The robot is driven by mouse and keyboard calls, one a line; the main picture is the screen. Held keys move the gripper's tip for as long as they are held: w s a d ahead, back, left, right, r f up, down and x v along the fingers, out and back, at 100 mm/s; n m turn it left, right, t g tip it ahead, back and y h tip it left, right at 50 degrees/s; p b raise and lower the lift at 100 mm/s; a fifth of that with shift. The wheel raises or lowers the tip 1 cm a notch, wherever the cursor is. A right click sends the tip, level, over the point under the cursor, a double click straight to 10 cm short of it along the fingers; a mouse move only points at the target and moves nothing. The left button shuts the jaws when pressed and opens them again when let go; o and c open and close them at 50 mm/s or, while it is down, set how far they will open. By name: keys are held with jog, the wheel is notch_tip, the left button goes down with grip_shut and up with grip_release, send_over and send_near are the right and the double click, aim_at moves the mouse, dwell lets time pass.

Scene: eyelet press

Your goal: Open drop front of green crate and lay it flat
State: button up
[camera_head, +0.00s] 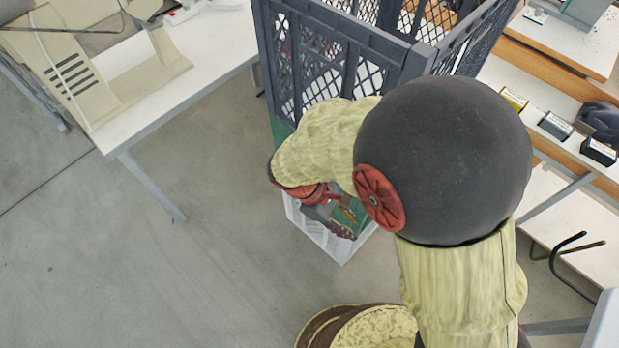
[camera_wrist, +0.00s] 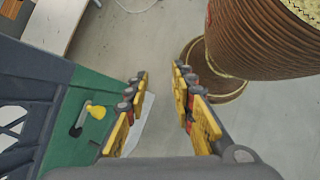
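The tall dark grey lattice crate (camera_head: 395,50) stands upright at the top middle of the head view. Its green drop front (camera_head: 278,132) shows only in small parts there, mostly hidden behind my arm. In the wrist view the green panel (camera_wrist: 65,150) fills the left side, below a grey lattice part. A yellow-knobbed latch (camera_wrist: 97,111) sits in a dark slot in the green panel. My gripper (camera_wrist: 159,77) is open and empty, its fingers just right of the latch and apart from it. In the head view my gripper (camera_head: 338,214) is low in front of the crate.
A white table (camera_head: 165,75) with a beige machine stands at left. At right are white and wooden shelves (camera_head: 560,75) with small boxes and a black hooked bar (camera_head: 567,255). The grey floor at left is free.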

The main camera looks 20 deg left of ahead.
jog(key=w+a+f+n+t+h, duration=0.25)
jog(key=a+f+n+t, duration=0.65)
jog(key=f+n, duration=0.75)
jog(key=w+a+r+n+t+y, duration=0.4)
jog(key=w+a+n, duration=0.4)
jog(key=a+n, duration=0.5)
jog(key=w+d, duration=0.1)
jog(key=w, duration=0.1)
jog(key=w+d+f+n, duration=0.1)
jog(key=w+d, duration=0.1)
jog(key=w+d+f+n+b, duration=0.1)
jog(key=w, duration=0.2)
jog(key=shift+d+f+t+h, duration=0.2)
jog(key=shift+d+t+h, duration=0.05)
jog(key=shift+d+t, duration=0.1)
jog(key=c, duration=0.3)
jog(key=shift+s, duration=0.1)
grip_shut()
